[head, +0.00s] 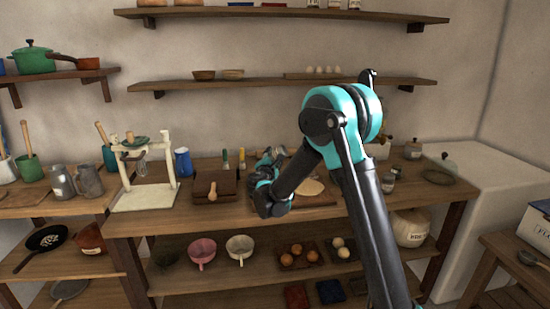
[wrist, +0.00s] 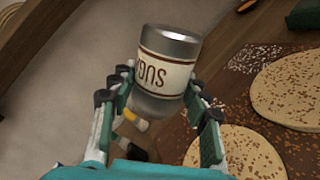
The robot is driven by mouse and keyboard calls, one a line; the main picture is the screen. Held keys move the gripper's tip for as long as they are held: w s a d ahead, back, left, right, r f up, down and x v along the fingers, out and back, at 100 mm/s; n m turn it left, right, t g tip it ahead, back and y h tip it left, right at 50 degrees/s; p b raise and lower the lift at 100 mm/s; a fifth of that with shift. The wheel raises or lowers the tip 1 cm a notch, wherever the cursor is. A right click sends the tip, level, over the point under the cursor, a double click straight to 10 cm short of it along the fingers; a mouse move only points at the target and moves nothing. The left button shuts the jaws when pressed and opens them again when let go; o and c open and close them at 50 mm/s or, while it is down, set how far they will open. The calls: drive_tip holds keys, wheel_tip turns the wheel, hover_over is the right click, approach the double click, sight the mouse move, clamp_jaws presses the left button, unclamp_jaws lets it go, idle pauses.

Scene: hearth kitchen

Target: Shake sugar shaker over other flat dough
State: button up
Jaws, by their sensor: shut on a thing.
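My gripper (wrist: 163,97) is shut on a metal sugar shaker (wrist: 171,45) with a cream label with dark letters, partly reading "SUG". The shaker is tilted in the wrist view, and its far end is partly hidden. One flat dough (wrist: 288,88), dotted with brown specks, lies on a dark board (wrist: 208,82) right of the shaker. A second flat dough (wrist: 236,155), also speckled, lies nearer and is partly covered by a finger. In the head view one flat dough (head: 309,187) shows beside my gripper (head: 272,160); my arm hides much around it.
White and brown grains are scattered on the board. A wooden box (head: 215,184) and a white stand (head: 146,195) are on the table to the left. Shelves hang above.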

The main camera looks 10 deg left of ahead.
drive_tip(key=shift+s+a, duration=1.5)
drive_tip(key=shift+s, duration=1.8)
drive_tip(key=shift+s+d, duration=0.25)
drive_tip(key=shift+d, duration=0.65)
drive_tip(key=shift+s+d, duration=0.25)
drive_tip(key=shift+d, duration=0.65)
drive_tip(key=shift+s+d, duration=0.25)
drive_tip(key=shift+d, duration=0.65)
